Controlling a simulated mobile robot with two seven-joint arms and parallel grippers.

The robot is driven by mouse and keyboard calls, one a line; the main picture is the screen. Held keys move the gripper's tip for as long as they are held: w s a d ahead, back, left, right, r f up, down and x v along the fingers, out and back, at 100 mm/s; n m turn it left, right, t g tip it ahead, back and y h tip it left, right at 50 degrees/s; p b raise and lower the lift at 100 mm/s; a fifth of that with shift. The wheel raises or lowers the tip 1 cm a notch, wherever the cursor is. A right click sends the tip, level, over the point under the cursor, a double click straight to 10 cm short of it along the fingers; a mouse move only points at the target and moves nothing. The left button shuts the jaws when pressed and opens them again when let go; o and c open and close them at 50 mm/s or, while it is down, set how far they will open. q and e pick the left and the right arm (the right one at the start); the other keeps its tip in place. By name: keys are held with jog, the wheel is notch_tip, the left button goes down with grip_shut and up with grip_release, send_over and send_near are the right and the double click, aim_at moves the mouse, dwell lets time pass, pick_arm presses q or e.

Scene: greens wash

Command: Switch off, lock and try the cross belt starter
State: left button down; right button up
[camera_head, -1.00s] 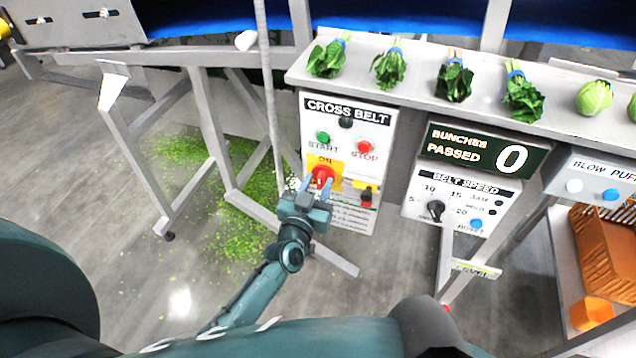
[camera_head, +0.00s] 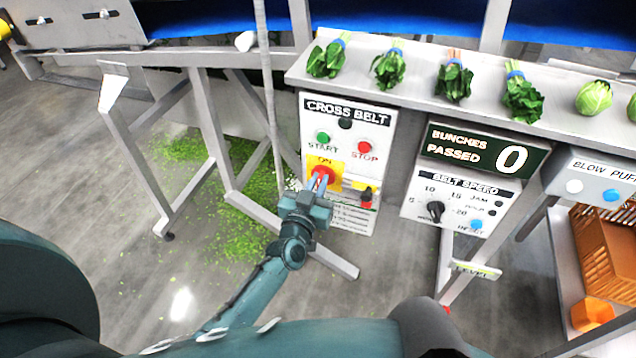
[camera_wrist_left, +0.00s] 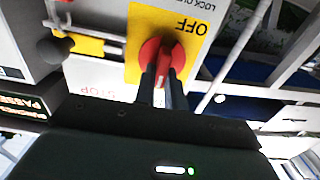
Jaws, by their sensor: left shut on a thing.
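The cross belt starter (camera_head: 378,133) is a white panel with a green START button (camera_head: 322,138), a red STOP button (camera_head: 364,147) and a dark lamp or knob above them. Its red rotary switch (camera_head: 325,172) sits on a yellow plate marked ON at the top; the wrist view shows OFF on the opposite edge of the plate (camera_wrist_left: 192,24). My left gripper (camera_head: 317,183) is shut on the red switch handle, which also shows between the fingers in the wrist view (camera_wrist_left: 162,62). A black and red item (camera_head: 365,196) hangs on a yellow holder right of the switch. My right gripper is not in view.
A bunches-passed counter (camera_head: 487,148) reads 0 and a belt speed panel (camera_head: 461,204) stands to the right. Several green bunches lie on the shelf (camera_head: 425,77) above. A grey frame (camera_head: 207,130) stands at left, with leaf scraps on the floor.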

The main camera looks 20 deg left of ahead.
pick_arm(q)
jog(key=shift+n, duration=0.4)
jog(key=shift+a+f+n+b, duration=0.2)
jog(key=shift+n+b, duration=0.5)
jog(key=shift+n, duration=2.15)
jog(key=shift+a+f+n+b, duration=0.2)
jog(key=shift+n+b, duration=0.55)
jog(key=shift+n, duration=2.05)
jog(key=shift+a+f+n+b, duration=0.15)
jog(key=shift+n+b, duration=0.55)
jog(key=shift+n, duration=2.15)
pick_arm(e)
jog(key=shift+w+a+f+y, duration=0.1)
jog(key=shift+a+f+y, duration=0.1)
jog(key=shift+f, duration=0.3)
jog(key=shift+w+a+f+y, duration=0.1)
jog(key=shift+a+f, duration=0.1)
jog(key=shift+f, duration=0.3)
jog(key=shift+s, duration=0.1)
pick_arm(q)
jog(key=c, duration=1.5)
grip_release()
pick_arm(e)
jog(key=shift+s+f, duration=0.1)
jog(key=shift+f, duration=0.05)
pick_arm(q)
jog(key=shift+s, duration=0.1)
